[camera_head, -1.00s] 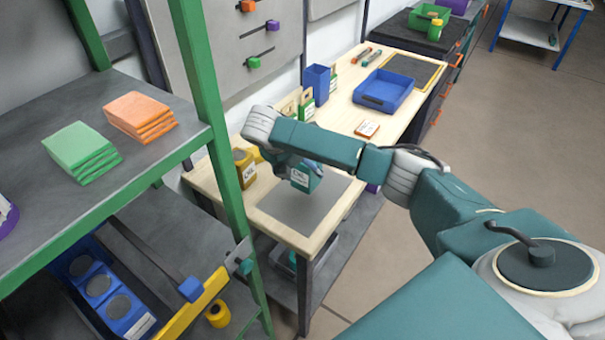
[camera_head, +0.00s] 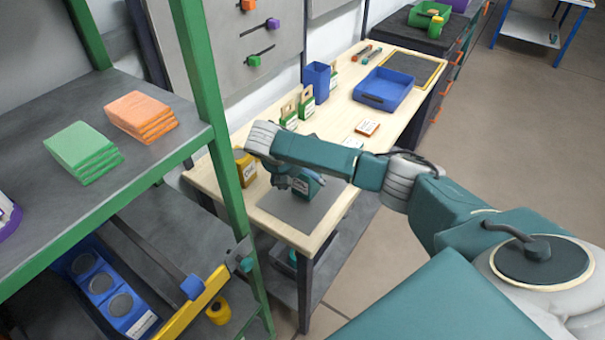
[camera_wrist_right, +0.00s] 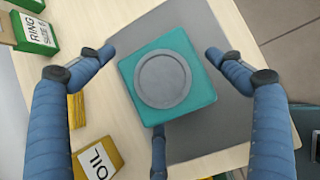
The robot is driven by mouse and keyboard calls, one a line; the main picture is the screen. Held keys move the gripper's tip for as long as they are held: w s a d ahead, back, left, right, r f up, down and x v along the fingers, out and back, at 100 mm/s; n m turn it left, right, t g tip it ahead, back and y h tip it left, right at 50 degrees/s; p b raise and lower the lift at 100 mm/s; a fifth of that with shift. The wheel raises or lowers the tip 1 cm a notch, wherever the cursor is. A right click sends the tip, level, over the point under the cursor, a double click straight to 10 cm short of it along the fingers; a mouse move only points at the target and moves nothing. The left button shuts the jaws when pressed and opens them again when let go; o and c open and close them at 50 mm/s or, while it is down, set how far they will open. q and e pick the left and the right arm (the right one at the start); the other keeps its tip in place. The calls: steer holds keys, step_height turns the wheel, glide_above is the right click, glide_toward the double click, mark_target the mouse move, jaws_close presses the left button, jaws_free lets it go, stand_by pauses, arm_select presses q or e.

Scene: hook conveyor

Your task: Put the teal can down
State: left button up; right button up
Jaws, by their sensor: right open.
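The teal can (camera_head: 308,186) appears to stand upright on the grey mat (camera_head: 313,214) at the near end of the wooden table. In the wrist view, the can's teal top with a round grey lid (camera_wrist_right: 168,80) lies between my spread fingers. My right gripper (camera_wrist_right: 160,62) is open around the can, with visible gaps at the left and right fingers. A third finger is by the can's lower edge, and contact there cannot be told. In the head view my right gripper (camera_head: 288,178) partly hides the can. My left gripper is not in view.
A yellow can (camera_head: 245,168), labelled OIL in the wrist view (camera_wrist_right: 97,160), stands left of the mat. Green boxes (camera_head: 298,108), a blue bin (camera_head: 317,80) and a blue tray (camera_head: 384,90) are farther back. A green shelf post (camera_head: 205,90) rises at the left.

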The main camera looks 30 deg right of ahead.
steer(key=b+v, duration=0.1)
steer(key=v, duration=0.6)
steer(key=shift+r, duration=0.25)
steer(key=shift+s+a+f, duration=0.1)
